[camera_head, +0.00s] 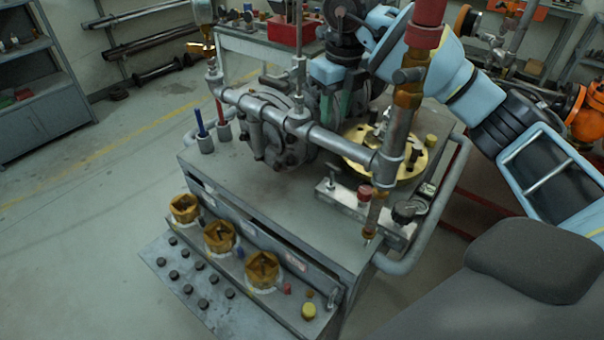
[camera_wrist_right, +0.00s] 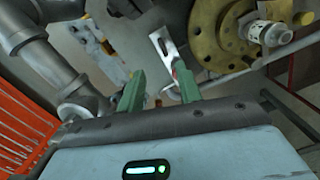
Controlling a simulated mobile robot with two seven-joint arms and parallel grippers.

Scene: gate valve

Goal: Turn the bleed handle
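My right gripper (camera_head: 352,108) comes in from the upper right in the head view, above the workbench and behind the vertical pipe. Its green fingers point down beside the grey valve body (camera_head: 280,135). In the right wrist view the fingers (camera_wrist_right: 160,84) are apart, with nothing clearly held between them. A small silvery lever with a slot, which looks like the bleed handle (camera_wrist_right: 162,44), shows just beyond the fingertips, nearer the right finger. I cannot tell whether it touches that finger. I cannot make out this lever in the head view. My left gripper is not in view.
Grey pipes (camera_head: 335,143) cross in front of the gripper and join a vertical pipe. A brass flange (camera_head: 421,163) lies right of the valve body. A gauge (camera_head: 404,212), brass nuts (camera_head: 219,237) and a bent rail crowd the bench (camera_head: 250,190). Open floor lies left.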

